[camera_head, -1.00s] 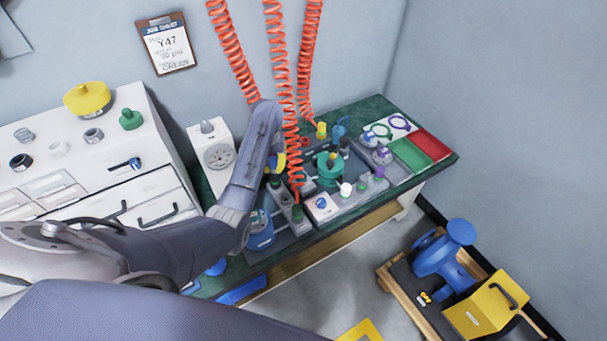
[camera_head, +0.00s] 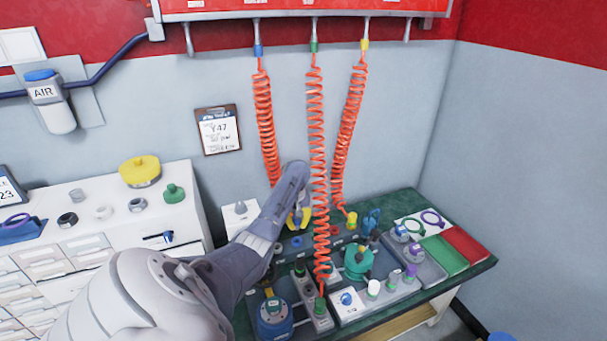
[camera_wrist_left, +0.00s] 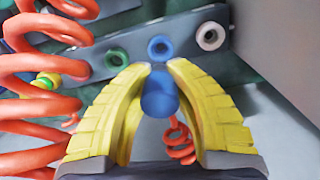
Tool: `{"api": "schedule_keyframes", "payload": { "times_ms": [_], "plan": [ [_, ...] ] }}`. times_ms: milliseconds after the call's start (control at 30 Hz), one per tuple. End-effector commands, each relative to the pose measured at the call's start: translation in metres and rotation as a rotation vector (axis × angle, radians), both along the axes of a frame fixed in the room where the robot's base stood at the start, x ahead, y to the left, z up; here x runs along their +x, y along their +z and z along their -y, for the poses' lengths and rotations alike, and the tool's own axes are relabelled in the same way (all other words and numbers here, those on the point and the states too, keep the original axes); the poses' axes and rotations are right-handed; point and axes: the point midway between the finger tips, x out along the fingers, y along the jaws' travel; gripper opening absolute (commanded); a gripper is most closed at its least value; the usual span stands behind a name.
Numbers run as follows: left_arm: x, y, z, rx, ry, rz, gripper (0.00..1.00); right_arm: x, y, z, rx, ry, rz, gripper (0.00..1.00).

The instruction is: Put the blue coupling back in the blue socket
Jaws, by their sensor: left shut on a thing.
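My left gripper (camera_head: 298,217) is above the back of the workbench, near the wall. In the left wrist view its yellow fingers (camera_wrist_left: 160,72) are shut on the blue coupling (camera_wrist_left: 159,95), with an orange coiled hose behind it. The coupling is hidden in the head view. The blue socket (camera_wrist_left: 160,48) is a blue ring on a grey bar, between a green socket (camera_wrist_left: 117,58) and a white one (camera_wrist_left: 211,36). It also shows in the head view (camera_head: 297,241), below the fingers. The coupling appears apart from the socket; the distance is unclear. My right gripper is out of view.
The green-ended hose (camera_head: 318,150) hangs in front of the bar, just right of my left gripper. The yellow coupling (camera_head: 352,219) stands further right. A teal valve (camera_head: 357,262) and several small fittings crowd the bench. White drawers (camera_head: 110,235) stand at left.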

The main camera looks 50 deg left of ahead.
Motion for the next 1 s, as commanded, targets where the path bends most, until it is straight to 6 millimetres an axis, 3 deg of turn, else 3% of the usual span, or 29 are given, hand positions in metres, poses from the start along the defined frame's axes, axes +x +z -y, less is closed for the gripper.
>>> {"api": "schedule_keyframes", "payload": {
  "times_ms": [600, 1000],
  "plan": [
    [0.0, -0.038, 0.001, -0.001, -0.002, -0.003, 0.0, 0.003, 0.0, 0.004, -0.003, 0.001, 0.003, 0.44],
    [0.0, -0.05, 0.001, 0.001, -0.003, -0.002, 0.0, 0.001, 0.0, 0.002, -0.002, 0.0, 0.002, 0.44]
  ]
}}
